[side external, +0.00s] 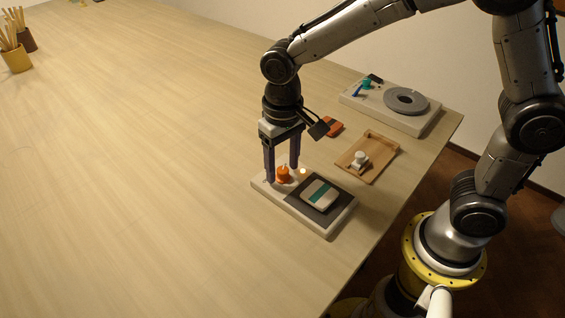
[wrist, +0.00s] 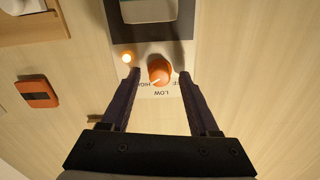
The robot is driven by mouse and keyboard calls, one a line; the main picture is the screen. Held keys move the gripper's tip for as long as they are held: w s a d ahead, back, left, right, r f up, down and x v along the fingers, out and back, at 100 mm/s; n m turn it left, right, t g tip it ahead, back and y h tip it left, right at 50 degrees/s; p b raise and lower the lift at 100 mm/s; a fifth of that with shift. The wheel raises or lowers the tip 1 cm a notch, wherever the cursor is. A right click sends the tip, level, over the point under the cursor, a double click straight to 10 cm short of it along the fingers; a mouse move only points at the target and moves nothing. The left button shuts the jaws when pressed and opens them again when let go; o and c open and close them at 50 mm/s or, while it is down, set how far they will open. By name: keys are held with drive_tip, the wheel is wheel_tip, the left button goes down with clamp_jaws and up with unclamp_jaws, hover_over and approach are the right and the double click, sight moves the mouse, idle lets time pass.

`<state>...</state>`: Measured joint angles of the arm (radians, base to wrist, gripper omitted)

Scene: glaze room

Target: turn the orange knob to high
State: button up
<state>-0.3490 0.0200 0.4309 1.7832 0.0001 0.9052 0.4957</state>
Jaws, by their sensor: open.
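The orange knob (side external: 283,174) stands on a pale base unit (side external: 323,231). In the wrist view the knob (wrist: 160,68) has a white mark on its lower side, toward printed LOW (wrist: 161,93) and HIGH lettering. I cannot tell exactly which label the mark meets. Part of another label, ending in F, shows to the right. My gripper (side external: 282,175) is open, pointing down, with one finger on each side of the knob. In the wrist view the gripper (wrist: 160,75) shows a gap between each finger and the knob. A small lamp (wrist: 127,58) beside the knob glows.
A dark plate (side external: 330,207) on the unit carries a white and green block (side external: 320,195). Behind are an orange and dark item (side external: 333,127), a wooden tray (side external: 381,170) with a white piece, and another pale unit (side external: 411,124) with a grey ring.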

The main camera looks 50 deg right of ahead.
sight(283, 168)
wheel_tip(283, 168, up, 14)
idle(0.6)
drive_tip(key=s+d+r+m+t, duration=0.25)
drive_tip(key=s+d+r, duration=0.25)
drive_tip(key=s+d, duration=0.4)
drive_tip(key=s+d+f+n+t, duration=0.3)
drive_tip(key=s+f+n, duration=0.1)
drive_tip(key=s+f, duration=0.4)
